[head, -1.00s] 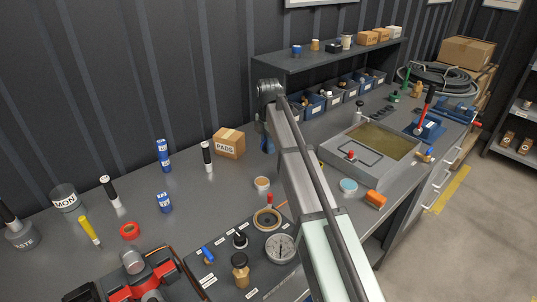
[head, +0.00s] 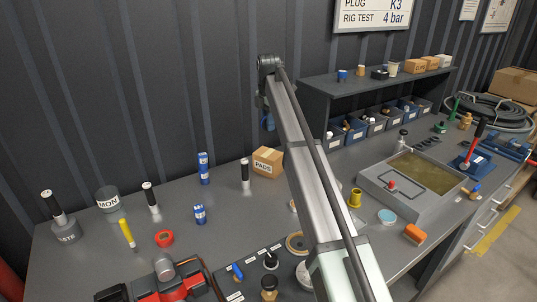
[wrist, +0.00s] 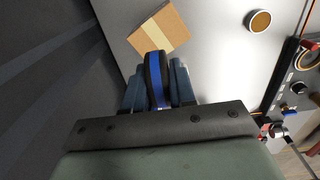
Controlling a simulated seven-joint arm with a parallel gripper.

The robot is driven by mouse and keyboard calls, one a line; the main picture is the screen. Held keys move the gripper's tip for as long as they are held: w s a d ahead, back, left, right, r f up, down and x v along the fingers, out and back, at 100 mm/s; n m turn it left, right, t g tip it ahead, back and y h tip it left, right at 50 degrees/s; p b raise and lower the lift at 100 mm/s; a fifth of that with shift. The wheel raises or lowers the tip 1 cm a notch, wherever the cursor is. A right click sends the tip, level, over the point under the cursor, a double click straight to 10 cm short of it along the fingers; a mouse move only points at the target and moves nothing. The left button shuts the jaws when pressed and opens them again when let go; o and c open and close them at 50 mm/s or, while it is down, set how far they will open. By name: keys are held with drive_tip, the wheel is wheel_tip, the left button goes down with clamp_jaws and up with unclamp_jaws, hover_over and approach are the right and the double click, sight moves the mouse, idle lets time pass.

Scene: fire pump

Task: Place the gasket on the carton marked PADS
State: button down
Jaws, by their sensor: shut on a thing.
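The carton marked PADS (head: 265,164) is a small tan box standing on the grey bench near the back wall. It also shows in the wrist view (wrist: 160,32), seen from above, just beyond the fingertips. My gripper (wrist: 157,85) is shut on a dark ring-like thing with a blue band (wrist: 156,75), seen nearly edge-on, which I take for the gasket. In the head view my gripper (head: 267,119) hangs above the carton, apart from it. The held thing is hard to make out there, and my arm covers the area to its right.
A black-and-white cylinder (head: 245,175) and a blue can (head: 204,169) stand left of the carton. A shelf (head: 376,78) with several bins below is to the right. The corrugated wall is close behind. A round tan-topped pot (wrist: 259,21) stands on the bench.

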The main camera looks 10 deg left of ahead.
sight(268, 153)
drive_tip(key=shift+w+a+r, duration=0.15)
drive_tip(key=shift+w+a, duration=0.05)
drive_tip(key=shift+w, duration=0.2)
drive_tip(key=shift+s+d+f, duration=0.1)
drive_tip(key=shift+s+f, duration=0.05)
drive_tip(key=shift+f, duration=4.85)
drive_tip(key=shift+f, duration=0.1)
drive_tip(key=c, duration=0.9)
unclamp_jaws()
drive_tip(key=shift+c, duration=0.2)
wheel_tip(268, 153, up, 12)
drive_tip(key=shift+r, duration=0.15)
